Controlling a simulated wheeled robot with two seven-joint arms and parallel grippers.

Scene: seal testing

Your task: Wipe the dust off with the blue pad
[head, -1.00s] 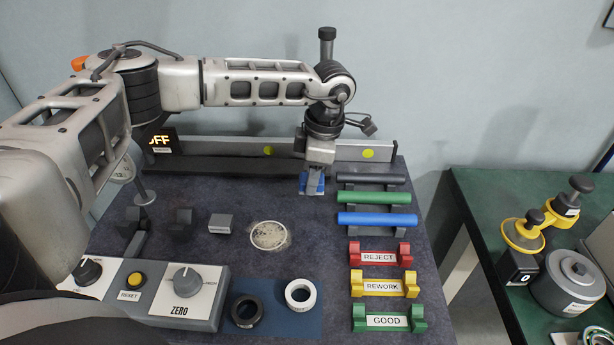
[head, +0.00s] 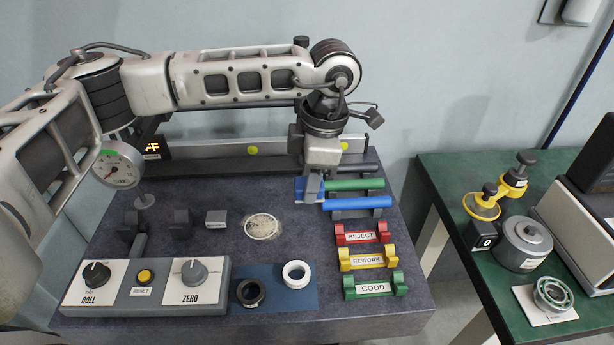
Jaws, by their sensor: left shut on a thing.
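The blue pad (head: 301,190) is held in my left gripper (head: 312,186), which is shut on it above the dark bench, just left of the coloured rods. The dust shows as a pale, speckled round patch (head: 262,227) on the bench, to the left of and nearer than the pad. The pad and the patch are apart. The gripper hides part of the pad. My right gripper is not in view.
Black, green (head: 355,185) and blue rods lie to the right of the gripper. Red REJECT (head: 361,237), yellow REWORK (head: 367,261) and green GOOD (head: 375,288) holders stand in front. A control box (head: 145,288), a black ring (head: 250,292) and a white ring (head: 296,273) are nearer.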

